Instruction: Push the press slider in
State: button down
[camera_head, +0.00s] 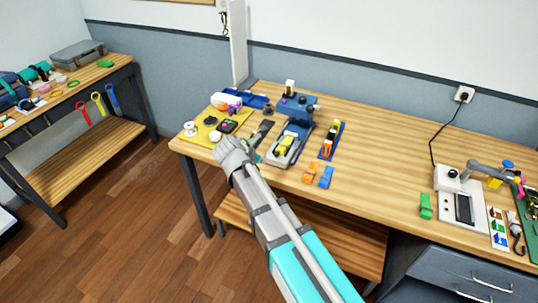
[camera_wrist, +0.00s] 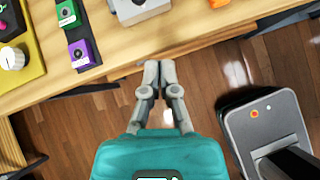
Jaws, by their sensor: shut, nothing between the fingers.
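The blue press (camera_head: 297,108) stands on the long wooden bench. Its grey slider (camera_head: 283,152) sticks out at the front, toward the bench's front edge, with a yellow piece (camera_head: 286,143) on it. In the wrist view a light grey part (camera_wrist: 135,8), probably the slider's front end, shows at the top edge, cut off by the frame. My gripper (camera_wrist: 154,68) is shut and empty, its fingertips apart from that part and seen against the bench's front edge. In the head view my arm reaches to the slider's left; my fingertips cannot be made out.
A yellow mat (camera_head: 199,139) with small items lies left of the press. Green (camera_wrist: 66,14) and purple (camera_wrist: 80,52) blocks sit near the front edge. Orange (camera_head: 310,173) and blue (camera_head: 326,177) blocks lie to the right.

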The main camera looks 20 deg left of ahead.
jog(key=shift+s+a+r+n, duration=0.2)
jog(key=shift+a+n, duration=0.15)
jog(key=shift+a, duration=0.3)
jog(key=shift+s+a+r+n, duration=0.1)
jog(key=shift+s+a+n, duration=0.1)
jog(key=shift+a+n, duration=0.3)
jog(key=shift+a, duration=0.1)
jog(key=b, duration=0.7)
send_near(275, 159)
notch_tip(275, 159, down, 2)
jog(key=w, duration=0.1)
jog(key=w+d, duration=0.1)
jog(key=shift+w+d+f+b, duration=0.15)
jog(key=shift+w+f+b, duration=0.15)
jog(key=shift+f, duration=0.1)
jog(key=shift+w+d+f, duration=0.1)
jog(key=shift+w+d, duration=0.15)
jog(key=shift+w, duration=0.35)
jog(key=shift+w, duration=0.1)
